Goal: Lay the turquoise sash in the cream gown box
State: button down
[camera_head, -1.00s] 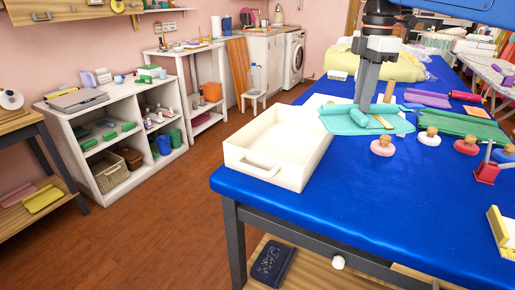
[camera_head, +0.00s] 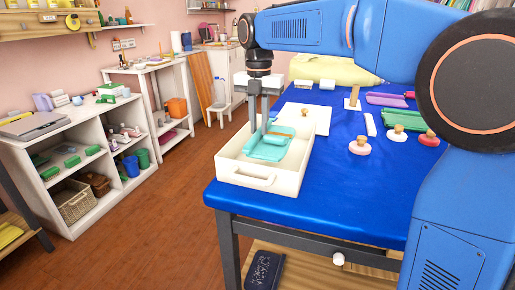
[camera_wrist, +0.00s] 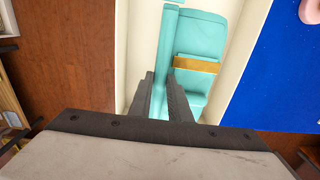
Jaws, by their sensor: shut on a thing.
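The turquoise sash (camera_head: 271,146) is a folded bundle with a tan band across it. It is inside the outline of the cream gown box (camera_head: 262,177), an open box with a front handle at the left end of the blue table. In the wrist view the sash (camera_wrist: 205,38) lies between the cream walls. My gripper (camera_head: 258,131) points straight down over the box and is shut on the sash. In the wrist view the fingers (camera_wrist: 165,90) reach down to it. I cannot tell whether the sash touches the box floor.
The blue table (camera_head: 330,190) has clear room right of the box. A white board (camera_head: 304,118), a wooden peg (camera_head: 352,98), and knobbed discs, one pink (camera_head: 360,146), stand behind and to the right. Green cloth (camera_head: 403,119) lies farther right.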

aim_at(259, 143)
jog(key=shift+f, duration=3.2)
jog(key=shift+d+f, duration=0.1)
jog(key=shift+f, duration=0.25)
jog(key=c, duration=1.6)
grip_release()
jog(key=shift+c, duration=0.2)
jog(key=shift+r, duration=0.1)
notch_tip(259, 143, up, 13)
jog(key=shift+f, duration=0.2)
